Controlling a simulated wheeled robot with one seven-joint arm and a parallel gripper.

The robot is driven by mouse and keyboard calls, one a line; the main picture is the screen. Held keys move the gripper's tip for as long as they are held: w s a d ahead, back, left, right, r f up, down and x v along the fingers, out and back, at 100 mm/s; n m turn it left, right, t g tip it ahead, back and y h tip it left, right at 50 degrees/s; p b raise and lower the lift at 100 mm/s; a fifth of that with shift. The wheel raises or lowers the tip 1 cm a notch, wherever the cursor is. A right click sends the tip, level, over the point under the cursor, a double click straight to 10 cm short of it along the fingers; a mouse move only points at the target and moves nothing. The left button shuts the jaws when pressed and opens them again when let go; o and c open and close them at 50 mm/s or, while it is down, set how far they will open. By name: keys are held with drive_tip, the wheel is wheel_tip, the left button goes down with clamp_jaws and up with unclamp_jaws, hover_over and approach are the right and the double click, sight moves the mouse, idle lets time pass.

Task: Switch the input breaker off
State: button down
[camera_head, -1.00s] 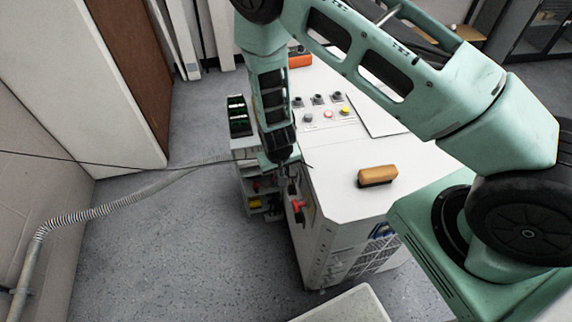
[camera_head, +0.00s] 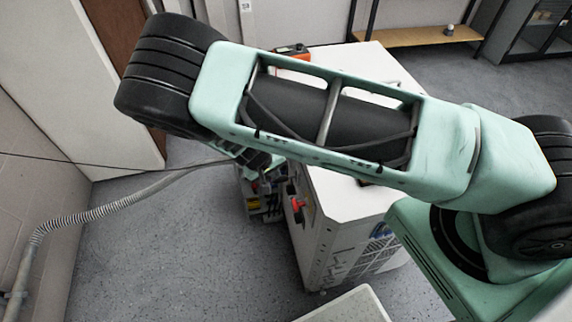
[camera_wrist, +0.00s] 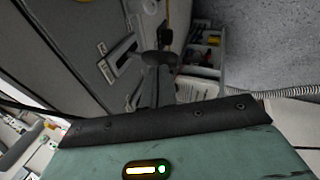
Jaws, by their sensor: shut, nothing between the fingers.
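The white cabinet (camera_head: 345,215) stands in the middle of the head view, with a red lever (camera_head: 299,203) on its left side face. I cannot tell from these frames whether this lever is the input breaker. In the wrist view my gripper (camera_wrist: 158,68) is shut and empty, its dark fingers together in front of a grey panel (camera_wrist: 75,45). A light plate with a dark slot (camera_wrist: 118,58) is on that panel, just left of the fingers. I cannot tell whether the fingertips touch anything. In the head view my arm hides most of the gripper and the cabinet's top.
An open shelf unit with small coloured parts (camera_wrist: 207,45) stands right of the fingers in the wrist view. A corrugated hose (camera_head: 110,205) runs in from the left wall. An orange item (camera_head: 293,51) lies at the cabinet's back. Grey floor (camera_head: 180,260) is clear at left.

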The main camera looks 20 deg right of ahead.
drive_tip(key=f+h+b, duration=0.1)
drive_tip(key=h+b, duration=0.1)
drive_tip(key=b, duration=0.1)
drive_tip(key=a+f+h+b, duration=0.1)
drive_tip(key=f+b, duration=0.1)
drive_tip(key=b, duration=0.1)
drive_tip(key=shift+w+a+f+g+h, duration=0.1)
drive_tip(key=shift+a+f+g+h, duration=0.1)
drive_tip(key=shift+g+h, duration=0.15)
drive_tip(key=shift+f+b, duration=0.1)
drive_tip(key=shift+b, duration=0.3)
